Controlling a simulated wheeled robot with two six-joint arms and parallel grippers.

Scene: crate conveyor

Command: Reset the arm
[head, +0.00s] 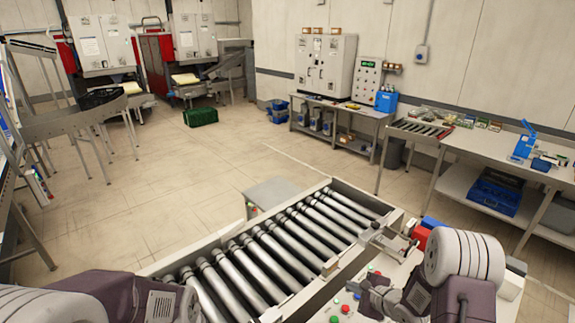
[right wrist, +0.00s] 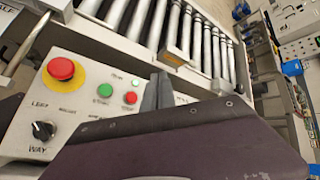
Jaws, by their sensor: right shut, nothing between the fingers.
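My right gripper (head: 368,284) is at the lower right of the head view, over the pale control panel (head: 396,273) beside the roller conveyor (head: 337,287). In the right wrist view its dark fingers (right wrist: 156,92) are together with nothing between them. They show in front of the panel, close to a red button (right wrist: 130,98) and a green button (right wrist: 105,90). I cannot tell whether they touch the panel. My left arm shows at the lower left of the head view, but its gripper is out of frame.
A red mushroom button (right wrist: 61,68) and a black knob (right wrist: 43,131) are on the panel. The conveyor rollers (head: 262,262) are bare. A green crate (head: 200,117) stands on the far floor. A workbench (head: 480,145) with small items is at right. The left-centre floor is open.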

